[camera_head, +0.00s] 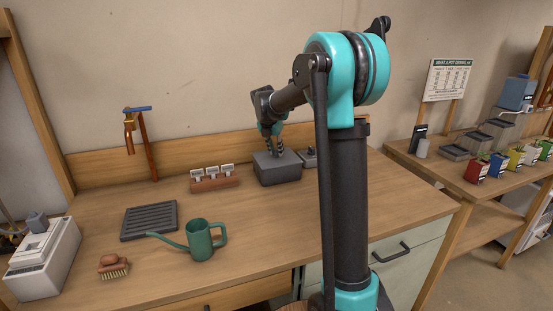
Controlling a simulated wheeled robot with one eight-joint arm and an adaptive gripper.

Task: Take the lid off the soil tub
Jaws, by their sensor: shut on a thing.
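A dark grey box-shaped tub (277,172), which I take to be the soil tub, stands near the back of the wooden workbench. Its grey lid (262,157) shows as the top face, and I see no clear gap between lid and tub. My gripper (278,151) points down at the middle of the lid and is shut on it. The fingers hide the part of the lid that they hold.
A small grey object (309,158) stands close to the tub's right, partly behind my arm. A seedling label rack (214,178) is to its left. A green watering can (201,241), slatted tray (149,220) and brush (113,268) lie nearer. The front middle bench is clear.

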